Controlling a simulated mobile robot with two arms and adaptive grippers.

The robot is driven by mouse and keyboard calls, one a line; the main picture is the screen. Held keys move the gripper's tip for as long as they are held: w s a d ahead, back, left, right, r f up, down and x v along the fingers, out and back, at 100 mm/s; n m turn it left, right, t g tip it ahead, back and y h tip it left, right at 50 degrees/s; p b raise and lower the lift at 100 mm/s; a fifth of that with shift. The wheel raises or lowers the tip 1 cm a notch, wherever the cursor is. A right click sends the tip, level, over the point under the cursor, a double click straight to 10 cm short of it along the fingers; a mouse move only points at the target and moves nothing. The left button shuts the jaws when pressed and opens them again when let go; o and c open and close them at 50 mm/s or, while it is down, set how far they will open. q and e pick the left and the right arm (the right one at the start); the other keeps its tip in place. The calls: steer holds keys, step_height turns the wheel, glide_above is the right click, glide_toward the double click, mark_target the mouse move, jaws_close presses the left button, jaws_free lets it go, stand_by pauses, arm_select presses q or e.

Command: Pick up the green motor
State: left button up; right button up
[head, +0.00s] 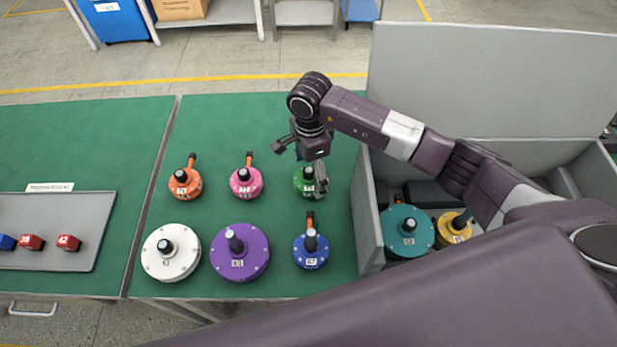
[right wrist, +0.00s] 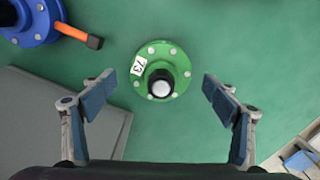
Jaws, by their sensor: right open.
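The green motor (head: 304,182) stands on the green table top, to the right of the pink motor in the head view, partly hidden by my right gripper. In the right wrist view the green motor (right wrist: 162,80) shows from above, with a dark shaft, a light tip and a white label reading 73. My right gripper (head: 318,180) is above the motor. Its two fingers (right wrist: 160,85) are spread, one on each side of the motor in the picture, with clear gaps and no contact visible. My left gripper is not in view.
Orange (head: 185,183), pink (head: 246,183), white (head: 171,262), purple (head: 239,262) and blue (head: 311,258) motors stand nearby. A grey bin (head: 369,225) at right holds teal (head: 408,240) and yellow (head: 452,236) motors. A grey tray (head: 50,250) with small blocks lies left.

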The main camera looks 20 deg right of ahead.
mark_target(309, 180)
steer(key=shift+a+f+p, duration=0.1)
steer(key=shift+f+p, duration=0.35)
steer(key=shift+f, duration=1.4)
steer(key=c, duration=2)
steer(key=shift+w+r, duration=0.1)
